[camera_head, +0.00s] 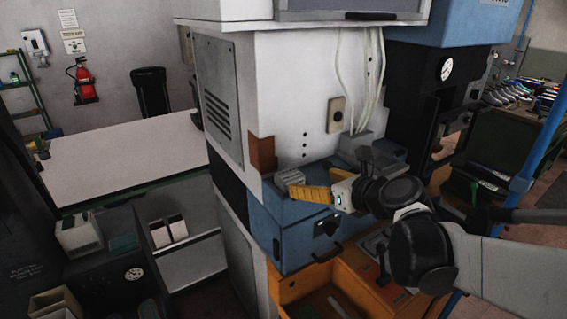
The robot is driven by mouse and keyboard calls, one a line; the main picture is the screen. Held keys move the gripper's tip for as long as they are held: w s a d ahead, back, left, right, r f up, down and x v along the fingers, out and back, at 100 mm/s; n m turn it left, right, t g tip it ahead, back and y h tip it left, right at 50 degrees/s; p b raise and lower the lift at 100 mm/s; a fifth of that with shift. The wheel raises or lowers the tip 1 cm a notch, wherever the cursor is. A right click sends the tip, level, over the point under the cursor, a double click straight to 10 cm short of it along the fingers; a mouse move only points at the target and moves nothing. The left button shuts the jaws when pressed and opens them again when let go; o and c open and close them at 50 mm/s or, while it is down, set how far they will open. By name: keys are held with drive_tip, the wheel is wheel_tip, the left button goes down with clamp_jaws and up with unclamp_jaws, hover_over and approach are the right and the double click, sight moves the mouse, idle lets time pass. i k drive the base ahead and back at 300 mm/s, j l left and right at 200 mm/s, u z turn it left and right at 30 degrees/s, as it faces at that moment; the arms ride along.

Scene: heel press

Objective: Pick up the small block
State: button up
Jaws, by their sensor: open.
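The small block is most likely the little grey block (290,178) on top of the blue cabinet (310,238), close to the white machine's front.
The white machine (300,95) rises directly behind the block, with cables on its front. An open orange drawer (305,290) lies below the blue cabinet. A control lever (383,262) stands right of the drawer. A bare white table (125,160) is at left.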

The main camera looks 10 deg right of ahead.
sight(371, 243)
drive_tip(key=z, duration=0.9)
